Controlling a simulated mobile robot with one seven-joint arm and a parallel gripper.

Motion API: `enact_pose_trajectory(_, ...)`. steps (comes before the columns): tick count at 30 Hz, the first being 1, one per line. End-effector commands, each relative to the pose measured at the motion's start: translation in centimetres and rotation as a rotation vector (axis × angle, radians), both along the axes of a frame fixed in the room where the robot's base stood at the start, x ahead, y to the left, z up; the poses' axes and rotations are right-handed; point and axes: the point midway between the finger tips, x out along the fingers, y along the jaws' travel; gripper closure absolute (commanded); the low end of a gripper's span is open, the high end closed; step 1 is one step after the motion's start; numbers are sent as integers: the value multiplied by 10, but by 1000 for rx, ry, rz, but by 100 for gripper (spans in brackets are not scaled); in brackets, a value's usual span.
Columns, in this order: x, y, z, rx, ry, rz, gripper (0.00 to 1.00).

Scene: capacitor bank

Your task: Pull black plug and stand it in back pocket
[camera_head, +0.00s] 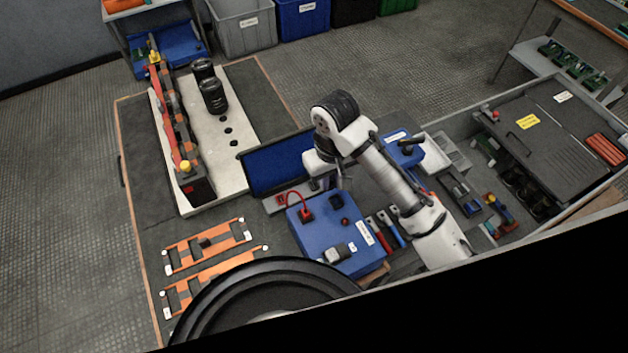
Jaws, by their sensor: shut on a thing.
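My gripper (328,184) hangs from the white wrist, fingers down, at the back edge of the blue box (355,262), by the right end of a grey strip (270,207) with pockets. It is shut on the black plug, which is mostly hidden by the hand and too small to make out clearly. I cannot tell whether the plug touches the box or the strip. A red plug (306,215) with a red lead sits in the box top. A dark socket shows to its right.
A dark blue panel (275,165) stands just behind the strip. A white board (225,150) with black cylinders (213,96) lies at left. Orange frames (208,245) lie at front left. Red and blue tools (385,230) lie right of the box, below my forearm.

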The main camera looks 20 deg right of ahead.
Motion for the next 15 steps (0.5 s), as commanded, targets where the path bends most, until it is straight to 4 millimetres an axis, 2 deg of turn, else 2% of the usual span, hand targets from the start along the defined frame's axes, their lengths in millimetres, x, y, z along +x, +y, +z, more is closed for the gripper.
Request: enact_pose_trajectory(15, -27, -9, 0, -1, 0, -1, 100)
